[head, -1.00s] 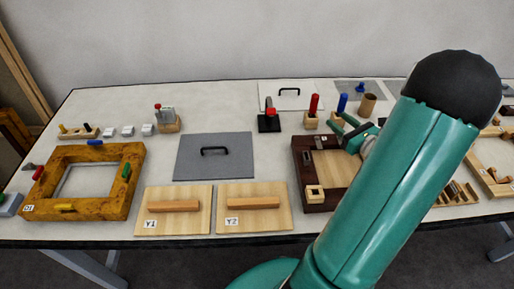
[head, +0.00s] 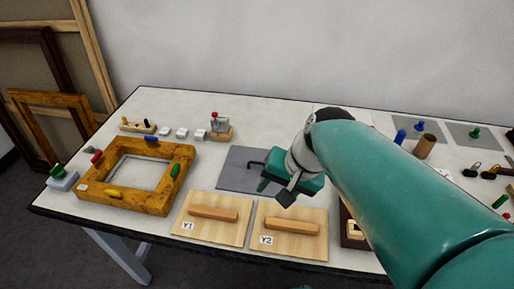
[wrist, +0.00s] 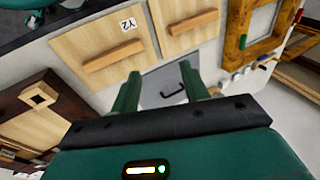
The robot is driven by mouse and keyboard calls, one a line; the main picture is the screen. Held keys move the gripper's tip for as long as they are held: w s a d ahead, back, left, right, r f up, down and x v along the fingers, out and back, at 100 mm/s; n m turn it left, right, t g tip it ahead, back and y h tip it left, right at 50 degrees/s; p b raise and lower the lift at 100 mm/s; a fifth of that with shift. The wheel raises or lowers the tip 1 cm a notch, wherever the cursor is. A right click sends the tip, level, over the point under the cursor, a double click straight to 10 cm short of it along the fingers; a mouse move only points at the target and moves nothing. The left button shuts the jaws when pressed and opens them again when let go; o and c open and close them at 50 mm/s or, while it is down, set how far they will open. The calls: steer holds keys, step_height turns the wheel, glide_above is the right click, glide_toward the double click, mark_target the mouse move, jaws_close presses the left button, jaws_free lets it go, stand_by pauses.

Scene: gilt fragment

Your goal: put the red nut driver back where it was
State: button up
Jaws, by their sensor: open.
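I cannot make out the red nut driver for sure now; my arm covers the back middle of the table in the head view, where only a sliver of red shows at its edge. My gripper (head: 274,190) is over the grey panel with a black handle (head: 234,171), near the board Y2 (head: 291,247). In the wrist view my gripper (wrist: 160,72) has its two fingers apart with nothing between them. The panel's black handle (wrist: 174,92) shows beyond the fingers.
The board Y1 (head: 185,239) lies left of Y2. A yellow-brown frame with coloured clamps (head: 97,205) lies at left. A wooden block with a red-topped metal piece (head: 220,134) stands behind. A blue-handled tool (head: 400,137) and a brown cylinder (head: 424,147) stand right of my arm.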

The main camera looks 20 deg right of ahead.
steer(key=shift+s+a+r+n+t+h, duration=0.2)
steer(key=shift+s+r+n+t+h, duration=0.3)
steer(key=shift+n, duration=0.55)
steer(key=shift+s+a+r+n+t+h, duration=0.25)
steer(key=shift+r+n+h, duration=0.3)
steer(key=shift+r+n, duration=0.35)
steer(key=shift+s+a+r+n+t+h, duration=0.15)
steer(key=shift+s+r+n+t+h, duration=0.3)
steer(key=shift+n, duration=0.7)
steer(key=shift+r, duration=0.1)
